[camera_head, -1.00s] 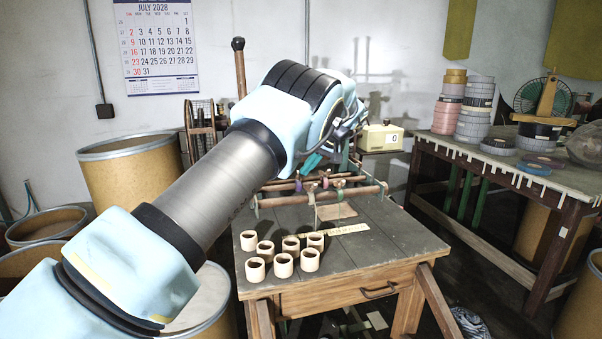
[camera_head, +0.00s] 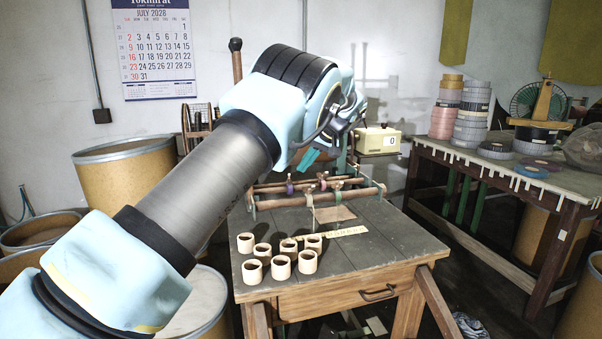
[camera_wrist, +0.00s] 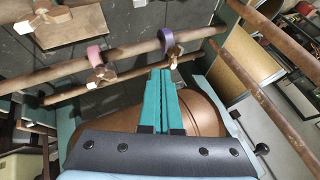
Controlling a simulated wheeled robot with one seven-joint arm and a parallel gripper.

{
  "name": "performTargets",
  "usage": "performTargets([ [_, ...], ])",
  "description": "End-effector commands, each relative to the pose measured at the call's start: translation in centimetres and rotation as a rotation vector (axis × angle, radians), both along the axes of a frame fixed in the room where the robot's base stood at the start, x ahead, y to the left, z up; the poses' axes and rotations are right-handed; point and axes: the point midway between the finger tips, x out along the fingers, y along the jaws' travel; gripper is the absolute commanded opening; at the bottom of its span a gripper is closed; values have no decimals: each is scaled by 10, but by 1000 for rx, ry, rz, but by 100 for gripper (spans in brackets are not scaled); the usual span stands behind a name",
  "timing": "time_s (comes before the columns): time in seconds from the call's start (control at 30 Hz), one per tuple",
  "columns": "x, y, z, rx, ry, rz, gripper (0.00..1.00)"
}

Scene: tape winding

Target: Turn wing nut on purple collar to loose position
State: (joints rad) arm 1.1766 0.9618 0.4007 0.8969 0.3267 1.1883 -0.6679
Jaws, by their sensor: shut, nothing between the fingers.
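The purple collar (camera_wrist: 168,42) sits around a wooden rod in the wrist view, with a brown wing nut (camera_wrist: 173,61) at its lower edge. The collar also shows on the rack in the head view (camera_head: 290,188). My gripper (camera_wrist: 160,72) has teal fingers closed together with nothing between them. Their tips appear just below and left of that wing nut in the wrist view; contact cannot be told. In the head view the gripper (camera_head: 308,158) is above the rack, partly hidden by my arm. A mauve collar (camera_wrist: 95,56) with its own wing nut (camera_wrist: 101,76) is farther left on the rod.
The rack's parallel rods (camera_head: 310,202) run across the dark table (camera_head: 385,245). A cream scale-like box (camera_head: 379,140) stands behind. The table's right side is clear.

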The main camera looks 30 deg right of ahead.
Motion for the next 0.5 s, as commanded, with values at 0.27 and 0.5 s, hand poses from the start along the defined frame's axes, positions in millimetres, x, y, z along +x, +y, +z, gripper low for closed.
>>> performTargets([
  [0.27, -31, -13, 43, -3, -1, -1, 0],
  [0.5, -42, -17, 63, -5, 11, -5, 11],
])
